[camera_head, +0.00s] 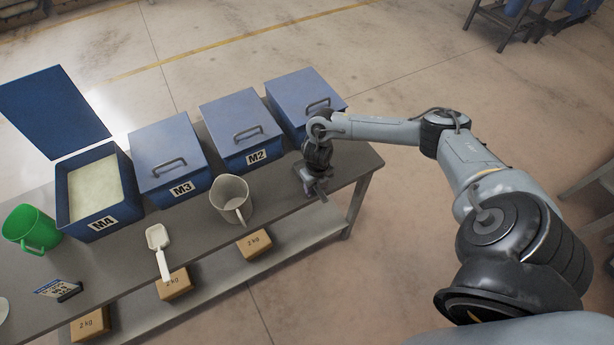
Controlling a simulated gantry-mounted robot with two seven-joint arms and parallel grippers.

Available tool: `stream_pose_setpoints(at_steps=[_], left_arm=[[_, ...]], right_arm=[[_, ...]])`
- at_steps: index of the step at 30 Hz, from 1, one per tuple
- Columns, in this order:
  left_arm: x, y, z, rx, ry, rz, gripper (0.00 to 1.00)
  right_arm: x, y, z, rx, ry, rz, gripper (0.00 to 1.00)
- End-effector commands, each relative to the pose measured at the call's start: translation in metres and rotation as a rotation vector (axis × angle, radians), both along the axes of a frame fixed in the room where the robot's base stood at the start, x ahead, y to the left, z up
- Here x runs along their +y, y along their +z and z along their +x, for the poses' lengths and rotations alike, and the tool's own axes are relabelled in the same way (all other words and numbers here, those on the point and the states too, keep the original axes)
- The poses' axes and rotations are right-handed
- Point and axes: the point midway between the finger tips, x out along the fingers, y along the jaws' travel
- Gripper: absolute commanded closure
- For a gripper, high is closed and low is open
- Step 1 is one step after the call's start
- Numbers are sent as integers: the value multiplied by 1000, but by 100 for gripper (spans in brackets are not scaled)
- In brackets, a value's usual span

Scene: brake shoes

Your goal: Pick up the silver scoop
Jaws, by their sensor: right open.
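A pale scoop (157,238) lies near the front edge of the table, its handle pointing toward the front edge. Its colour reads as white or light silver. My right gripper (319,194) is open and empty over the right end of the table, well to the right of the scoop. A light grey mug-like container (229,190) with a handle stands between them. My left gripper is not in view.
Blue bins marked M3 (167,145), M2 (237,120) and an unlabelled-looking one (300,88) are lidded. Bin M4 (78,232) is open with pale powder. A green mug (34,240) and a small display (67,292) are at left. Boxes (256,251) sit below.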

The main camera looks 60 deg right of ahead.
Motion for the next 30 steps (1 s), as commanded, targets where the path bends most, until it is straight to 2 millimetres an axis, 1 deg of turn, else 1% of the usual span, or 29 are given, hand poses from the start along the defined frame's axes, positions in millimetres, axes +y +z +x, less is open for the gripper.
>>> stream_pose_setpoints(at_steps=[3,9,10,20,30], left_arm=[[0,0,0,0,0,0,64],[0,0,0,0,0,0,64],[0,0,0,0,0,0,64],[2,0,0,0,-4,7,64],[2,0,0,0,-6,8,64]], right_arm=[[0,-5,0,-1,0,0,47],[0,-6,0,-2,0,-1,47],[0,-6,0,-2,0,-1,48],[0,-5,0,-2,0,-1,99],[0,-4,1,-2,0,-1,100]])
